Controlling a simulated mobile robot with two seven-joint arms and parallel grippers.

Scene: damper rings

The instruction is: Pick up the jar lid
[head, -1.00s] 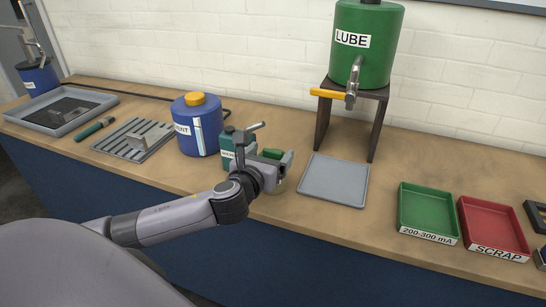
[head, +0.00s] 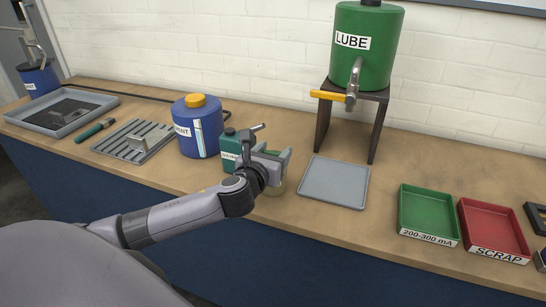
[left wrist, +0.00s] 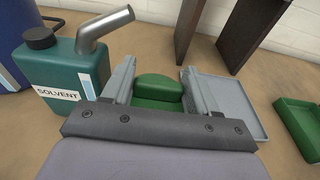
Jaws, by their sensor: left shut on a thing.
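The jar lid (left wrist: 158,88) is green and rounded. In the left wrist view it sits between the two grey fingers of my left gripper (left wrist: 157,78), which is shut on it. In the head view my left gripper (head: 274,158) is over the front part of the bench and hides the lid. I cannot tell whether the lid still touches the jar. My right gripper is in neither view.
A teal solvent can (left wrist: 72,75) with a metal spout stands close left of the gripper. A blue drum (head: 197,128) is behind it. A grey tray (head: 335,182) lies to the right, before the green lube tank's stand (head: 378,128). Green (head: 402,213) and red (head: 466,222) bins are farther right.

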